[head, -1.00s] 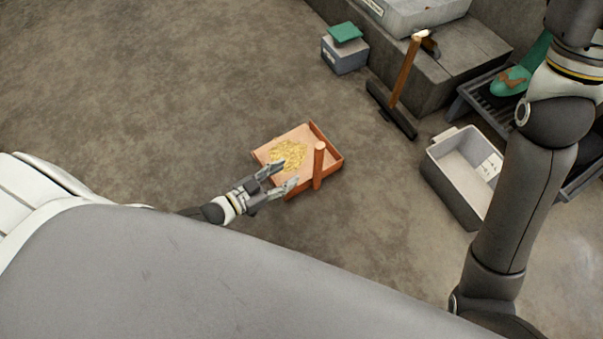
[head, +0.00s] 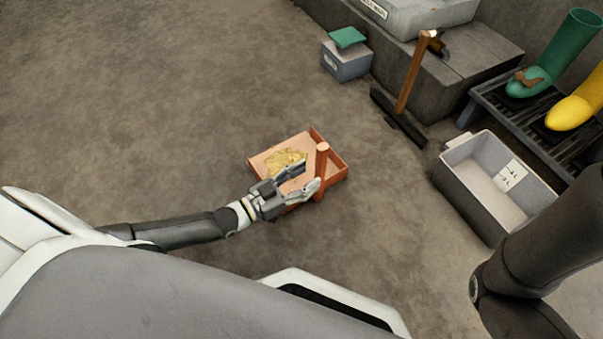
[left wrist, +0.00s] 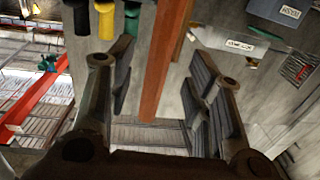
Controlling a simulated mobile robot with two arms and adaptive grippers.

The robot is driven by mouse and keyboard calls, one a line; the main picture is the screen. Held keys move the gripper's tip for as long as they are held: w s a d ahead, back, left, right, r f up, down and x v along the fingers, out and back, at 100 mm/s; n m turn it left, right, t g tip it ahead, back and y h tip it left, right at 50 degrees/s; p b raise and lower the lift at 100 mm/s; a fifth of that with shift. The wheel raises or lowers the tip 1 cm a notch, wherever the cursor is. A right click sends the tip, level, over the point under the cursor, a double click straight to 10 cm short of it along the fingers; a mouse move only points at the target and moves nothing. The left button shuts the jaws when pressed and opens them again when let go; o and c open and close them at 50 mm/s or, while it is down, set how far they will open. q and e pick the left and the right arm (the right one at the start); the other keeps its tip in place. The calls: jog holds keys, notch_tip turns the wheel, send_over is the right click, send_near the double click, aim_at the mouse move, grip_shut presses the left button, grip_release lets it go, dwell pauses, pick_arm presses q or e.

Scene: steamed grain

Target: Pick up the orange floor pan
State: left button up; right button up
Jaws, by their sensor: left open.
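The orange floor pan (head: 336,172) lies on the floor in the middle of the head view, with a heap of yellow grain (head: 284,161) in it. Its upright round handle (head: 322,160) stands at the pan's right part. My left gripper (head: 308,178) is open, its fingers pointing at the handle over the pan's near side. In the left wrist view the reddish-brown handle (left wrist: 163,65) shows between the open fingers (left wrist: 160,100), with gaps at both sides. My right gripper is out of view; only part of my right arm shows at the lower right.
A grey bin (head: 470,197) stands right of the pan. A wooden-handled broom (head: 410,80) stands behind it, near a small grey box with a green top (head: 347,58). Boots (head: 560,55) stand on a dark rack at the right. The floor left of the pan is clear.

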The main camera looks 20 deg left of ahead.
aim_at(316, 174)
pick_arm(q)
jog(key=b+x, duration=0.2)
jog(key=f+b+x, duration=0.1)
jog(key=x, duration=0.1)
jog(key=shift+w+d+b, duration=0.15)
jog(key=shift+b, duration=0.2)
jog(key=shift+w+d+r, duration=0.1)
jog(key=shift+w+d, duration=0.1)
jog(key=shift+w, duration=0.1)
grip_shut()
jog(key=shift+r, duration=0.1)
